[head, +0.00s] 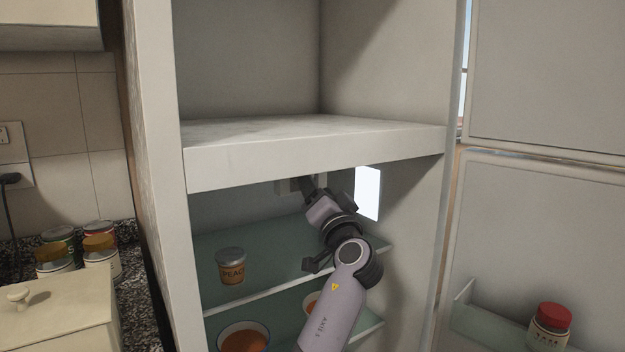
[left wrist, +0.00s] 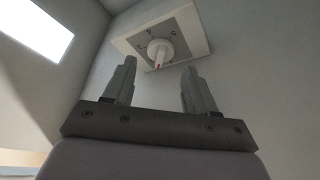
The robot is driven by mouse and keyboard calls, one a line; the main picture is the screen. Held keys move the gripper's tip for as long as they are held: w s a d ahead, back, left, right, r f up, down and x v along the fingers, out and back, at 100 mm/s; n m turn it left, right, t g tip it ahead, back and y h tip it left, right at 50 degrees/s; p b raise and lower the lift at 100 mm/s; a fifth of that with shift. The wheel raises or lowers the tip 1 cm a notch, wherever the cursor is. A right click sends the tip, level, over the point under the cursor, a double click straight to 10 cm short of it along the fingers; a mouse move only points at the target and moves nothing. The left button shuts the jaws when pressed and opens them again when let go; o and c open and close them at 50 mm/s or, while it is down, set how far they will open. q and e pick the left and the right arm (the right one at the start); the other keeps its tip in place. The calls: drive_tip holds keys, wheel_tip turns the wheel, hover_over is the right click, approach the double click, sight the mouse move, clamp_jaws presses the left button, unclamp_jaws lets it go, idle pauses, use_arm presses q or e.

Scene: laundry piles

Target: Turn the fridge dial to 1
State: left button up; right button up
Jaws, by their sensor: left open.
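My left gripper is open and empty. In the head view my left arm (head: 340,290) reaches into the fridge below the thick middle shelf, and the gripper (head: 303,186) largely hides the dial plate there. My right gripper is not in view.
A peach jar (head: 231,266) stands on the glass shelf (head: 285,285) left of my arm. A bowl (head: 243,338) sits below. The thick divider (head: 310,150) is close above. The fridge door (head: 555,230) stands open at right, with a red-lidded jar (head: 549,328).

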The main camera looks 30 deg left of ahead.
use_arm(q)
drive_tip(key=x, duration=0.3)
drive_tip(key=shift+w+a+r, duration=0.1)
drive_tip(key=shift+w+a, duration=0.05)
drive_tip(key=shift+a, duration=0.05)
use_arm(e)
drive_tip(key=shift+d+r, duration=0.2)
